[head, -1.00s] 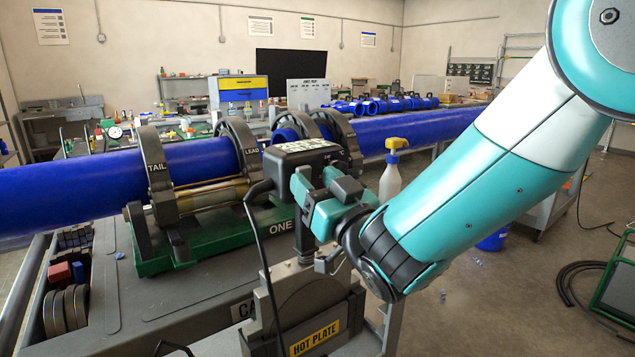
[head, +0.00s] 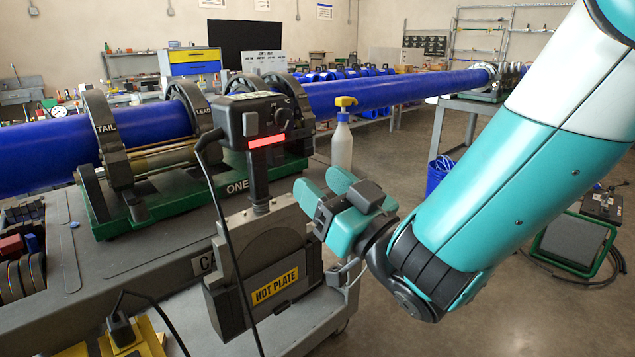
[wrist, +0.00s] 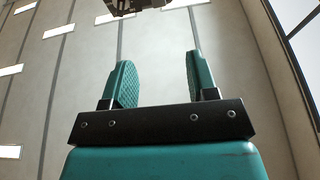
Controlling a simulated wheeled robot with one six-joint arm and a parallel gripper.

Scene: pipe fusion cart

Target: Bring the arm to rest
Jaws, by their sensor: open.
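My arm comes in from the upper right of the head view, bent down and left to my gripper (head: 325,190). The gripper is open and empty, just right of the hot plate unit (head: 285,245), with a visible gap from its black control head (head: 262,120). In the wrist view my gripper (wrist: 158,82) shows two teal fingers standing apart with nothing between them. Behind them are the ceiling and lights, so the wrist camera faces upward.
A blue pipe (head: 45,152) lies in the black clamps of the green-based fusion machine (head: 165,215). A white spray bottle (head: 342,145) with a yellow top stands behind my gripper. A blue bucket (head: 438,176) stands on the floor. Open floor lies at the lower right.

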